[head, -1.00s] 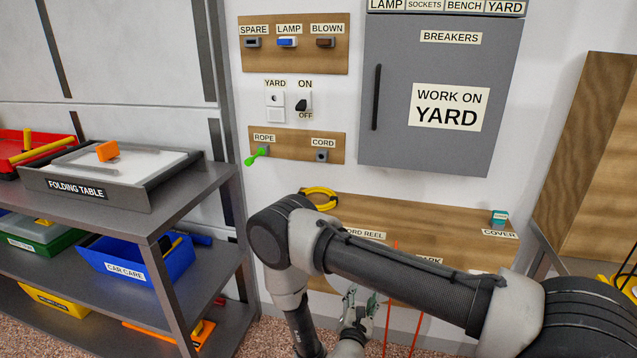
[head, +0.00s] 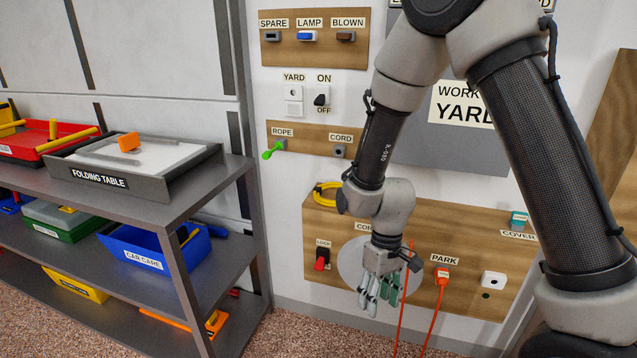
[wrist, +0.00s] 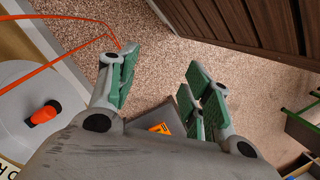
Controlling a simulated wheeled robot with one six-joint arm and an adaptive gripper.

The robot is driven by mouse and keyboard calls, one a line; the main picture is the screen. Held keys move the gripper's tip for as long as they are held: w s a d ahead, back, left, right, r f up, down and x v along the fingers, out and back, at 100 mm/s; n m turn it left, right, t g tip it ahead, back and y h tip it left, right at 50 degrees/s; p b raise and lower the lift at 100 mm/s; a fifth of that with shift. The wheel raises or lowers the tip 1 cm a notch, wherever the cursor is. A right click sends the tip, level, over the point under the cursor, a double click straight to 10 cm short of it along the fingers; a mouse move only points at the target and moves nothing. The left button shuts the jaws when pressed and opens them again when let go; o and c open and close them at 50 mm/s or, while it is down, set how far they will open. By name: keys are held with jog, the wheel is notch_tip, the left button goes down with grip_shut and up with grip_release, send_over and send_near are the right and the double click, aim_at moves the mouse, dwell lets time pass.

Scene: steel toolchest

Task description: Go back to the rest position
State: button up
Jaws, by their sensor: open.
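My gripper (head: 379,290) hangs in front of the lower wooden board, fingers pointing down. In the wrist view my gripper (wrist: 165,95) has its green-padded fingers spread apart with nothing between them but floor behind. My arm reaches in from the right and covers part of the grey breaker cabinet (head: 450,150). The grey round cord reel disc (head: 350,262) is partly hidden behind the gripper. An orange cord with its plug (head: 441,275) sits under the PARK label, and the cord runs down to the floor.
A steel shelf (head: 190,207) with bins stands at the left. A red LOCK knob (head: 321,260), a yellow coil (head: 328,194), a teal cover (head: 519,218) and a white socket (head: 493,281) are on the board (head: 470,300). The speckled floor in front is clear.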

jog(key=s+d+r+m+t, duration=0.2)
jog(key=s+d+r, duration=0.1)
jog(key=d+r, duration=0.4)
jog(key=s+d+r+m+t, duration=0.2)
jog(key=d+r, duration=0.6)
jog(key=r, duration=0.6)
jog(key=s+d+r+m+t, duration=0.2)
jog(key=s+d+r, duration=0.3)
jog(key=r, duration=0.5)
jog(key=d+t, duration=0.1)
jog(key=d, duration=0.1)
jog(key=shift+d+r, duration=0.15)
jog(key=shift+d, duration=0.25)
